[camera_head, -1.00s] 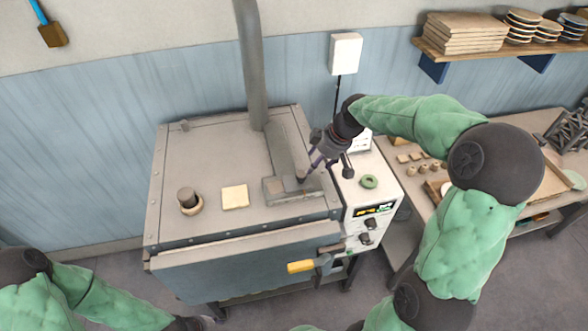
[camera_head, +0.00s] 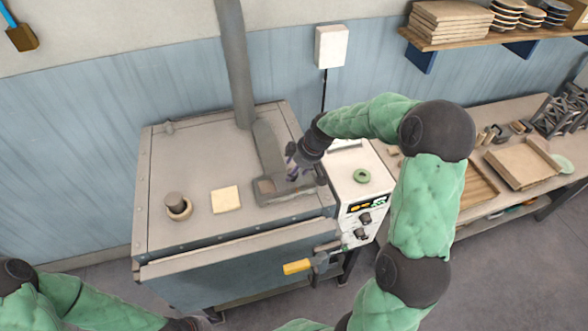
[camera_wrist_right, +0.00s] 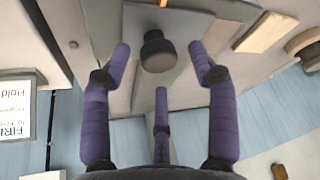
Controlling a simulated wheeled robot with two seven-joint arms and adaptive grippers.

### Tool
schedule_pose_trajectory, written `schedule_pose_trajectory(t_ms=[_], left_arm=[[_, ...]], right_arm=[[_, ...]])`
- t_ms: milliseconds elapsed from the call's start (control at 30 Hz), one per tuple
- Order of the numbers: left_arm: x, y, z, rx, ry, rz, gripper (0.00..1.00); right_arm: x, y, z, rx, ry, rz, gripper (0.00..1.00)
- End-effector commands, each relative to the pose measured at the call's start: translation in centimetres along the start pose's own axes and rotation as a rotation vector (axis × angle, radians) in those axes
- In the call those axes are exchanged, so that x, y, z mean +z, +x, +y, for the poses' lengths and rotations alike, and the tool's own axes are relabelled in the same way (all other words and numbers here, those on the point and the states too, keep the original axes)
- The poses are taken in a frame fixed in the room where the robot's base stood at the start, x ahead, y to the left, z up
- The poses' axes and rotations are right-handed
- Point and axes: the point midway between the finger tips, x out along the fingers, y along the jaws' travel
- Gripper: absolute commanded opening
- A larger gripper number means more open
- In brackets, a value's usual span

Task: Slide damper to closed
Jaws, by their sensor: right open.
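The damper housing (camera_head: 264,188) is a low grey slotted frame on top of the kiln (camera_head: 165,220), at the foot of the flue pipe. My right gripper (camera_head: 292,172) is over this housing and partly hides it. In the right wrist view a dark round knob (camera_wrist_right: 157,50) stands up from the grey housing. My right gripper's three purple fingers (camera_wrist_right: 160,78) are spread open around the knob with visible gaps. Where the damper plate sits in its slot is hard to tell. My left gripper (camera_head: 192,324) is at the bottom edge, mostly cut off.
A flue pipe (camera_head: 236,70) rises behind the housing. A cream tile (camera_head: 225,200) and a round plug (camera_head: 177,206) lie to its left on the kiln top. A white control box (camera_head: 358,195) with a green ring (camera_head: 362,176) stands to the right. A yellow-handled latch (camera_head: 297,267) sticks out in front.

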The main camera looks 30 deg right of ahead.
Motion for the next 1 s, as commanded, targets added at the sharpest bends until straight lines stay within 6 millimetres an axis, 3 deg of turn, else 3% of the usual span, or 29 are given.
schedule_pose_trajectory(t_ms=[200, 467, 700, 867, 1000], left_arm=[[0.0, -0.2, 0.1, 0.000, 0.000, 0.000, 0.40], [0.0, -0.2, 0.1, 0.000, 0.000, 0.000, 0.40], [0.0, -0.2, 0.1, 0.000, 0.000, 0.000, 0.40], [0.0, -0.1, 0.0, 0.000, 0.000, 0.000, 0.40], [0.0, 0.5, -0.2, 0.000, 0.000, 0.000, 0.40]], right_arm=[[0.0, 1.3, 0.0, 0.000, 0.000, 0.000, 0.60], [0.0, 1.4, 0.0, 0.001, 0.000, 0.001, 0.60], [0.0, 1.4, 0.0, 0.001, 0.000, 0.001, 0.00], [-0.2, 1.5, -0.2, 0.001, -0.001, 0.001, 0.00], [-1.7, 2.2, -1.7, 0.001, -0.006, 0.003, 0.00]])
